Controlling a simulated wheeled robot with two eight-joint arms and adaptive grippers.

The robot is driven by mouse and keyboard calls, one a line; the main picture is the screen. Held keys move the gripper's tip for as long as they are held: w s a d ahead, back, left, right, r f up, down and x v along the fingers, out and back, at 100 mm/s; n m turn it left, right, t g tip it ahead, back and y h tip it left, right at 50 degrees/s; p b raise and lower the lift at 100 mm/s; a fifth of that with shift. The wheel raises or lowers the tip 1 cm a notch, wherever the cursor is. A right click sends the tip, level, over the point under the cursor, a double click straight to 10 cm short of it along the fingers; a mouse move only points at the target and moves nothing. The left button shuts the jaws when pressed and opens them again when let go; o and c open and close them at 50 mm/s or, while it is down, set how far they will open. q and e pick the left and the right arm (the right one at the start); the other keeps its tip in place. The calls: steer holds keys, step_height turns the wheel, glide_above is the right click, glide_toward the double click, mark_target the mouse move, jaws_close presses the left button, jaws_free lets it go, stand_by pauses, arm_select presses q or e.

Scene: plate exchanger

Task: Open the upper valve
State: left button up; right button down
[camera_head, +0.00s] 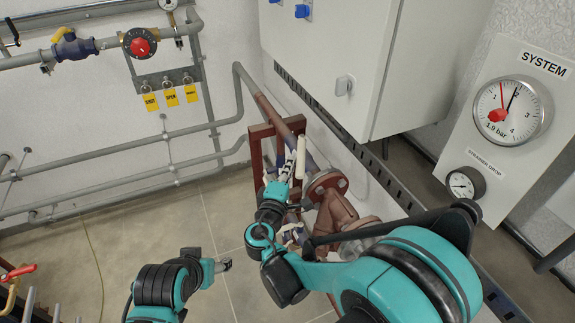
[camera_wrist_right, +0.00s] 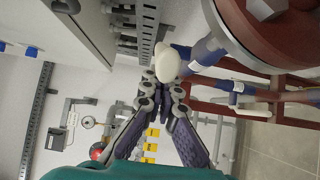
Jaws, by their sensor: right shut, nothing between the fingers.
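The upper valve's handle appears to be a white lever (camera_head: 301,156) on the pipework beside the red-brown frame, standing roughly upright in the head view. In the right wrist view its rounded white end (camera_wrist_right: 168,64) is just beyond my fingertips. My right gripper (camera_head: 288,163) is shut and empty, close to the left side of the lever. In the right wrist view its fingertips (camera_wrist_right: 162,90) meet just below the white end; I cannot tell whether they touch it. The valve body is mostly hidden by my right arm. My left gripper (camera_head: 222,265) is low at the centre-left, away from the valve.
A red-brown frame (camera_head: 257,150) and flanged pipe (camera_head: 327,184) stand close around my right gripper. A grey cabinet (camera_head: 345,50) hangs to the right. A gauge panel (camera_head: 530,140) is at far right. The floor (camera_head: 130,240) at left is mostly clear.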

mark_target(303, 167)
steer(key=shift+s+d+n+t+y, duration=0.15)
steer(key=shift+d+n+y, duration=0.35)
steer(key=shift+d+y, duration=0.35)
steer(key=shift+s+d+n+t+y, duration=0.15)
steer(key=shift+d+n+y, duration=0.35)
steer(key=shift+d+y, duration=0.35)
steer(key=d+b, duration=0.1)
steer(key=d, duration=0.2)
steer(key=shift+w+d, duration=0.15)
steer(key=shift+d, duration=0.1)
steer(key=shift+r, duration=0.1)
